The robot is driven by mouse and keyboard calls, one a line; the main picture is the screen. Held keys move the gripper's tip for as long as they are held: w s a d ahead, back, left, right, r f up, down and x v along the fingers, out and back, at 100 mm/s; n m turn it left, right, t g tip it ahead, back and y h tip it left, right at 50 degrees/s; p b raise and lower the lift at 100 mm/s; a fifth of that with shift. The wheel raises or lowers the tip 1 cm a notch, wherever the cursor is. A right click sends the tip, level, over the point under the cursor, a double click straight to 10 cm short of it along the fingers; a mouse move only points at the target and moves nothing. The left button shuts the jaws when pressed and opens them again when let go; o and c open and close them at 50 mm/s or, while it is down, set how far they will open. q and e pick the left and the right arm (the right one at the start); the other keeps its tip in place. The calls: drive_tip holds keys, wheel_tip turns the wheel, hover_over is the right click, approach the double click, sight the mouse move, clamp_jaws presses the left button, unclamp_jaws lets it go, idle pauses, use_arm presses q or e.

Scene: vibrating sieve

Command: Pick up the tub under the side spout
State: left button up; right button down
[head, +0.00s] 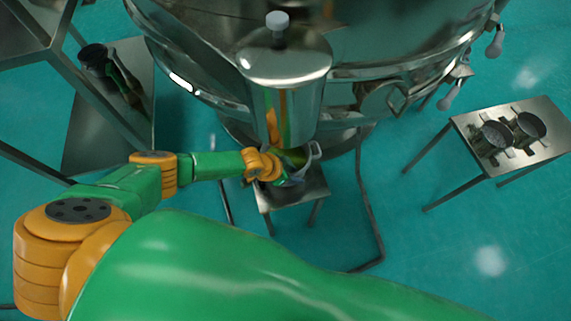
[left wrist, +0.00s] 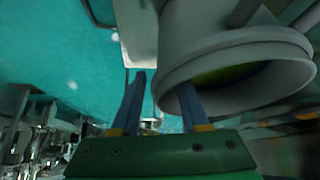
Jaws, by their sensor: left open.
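The tub (left wrist: 225,45) is a grey round vessel with a thick rim and something yellow-green inside. In the head view it stands on a small metal stand (head: 283,195) under the side of the sieve, and only a pale handle part (head: 316,150) shows clearly past my gripper. My left gripper (head: 291,178) is at the tub. In the left wrist view its two blue fingers (left wrist: 162,108) are apart. The right-hand finger overlaps the tub's opening and the other is outside the rim. I cannot tell whether they touch it. My right gripper is out of view.
The large shiny sieve (head: 400,45) with its domed cylinder (head: 285,65) stands directly above and behind my gripper. A side table (head: 548,145) with two metal pots (head: 492,137) is at the right. A metal shelf (head: 85,135) is at the left. Open floor lies at the lower right.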

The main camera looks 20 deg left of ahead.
use_arm(q)
drive_tip(key=shift+w+d+f, duration=0.25)
drive_tip(key=shift+f, duration=0.3)
drive_tip(key=shift+r, duration=0.1)
clamp_jaws()
idle(0.9)
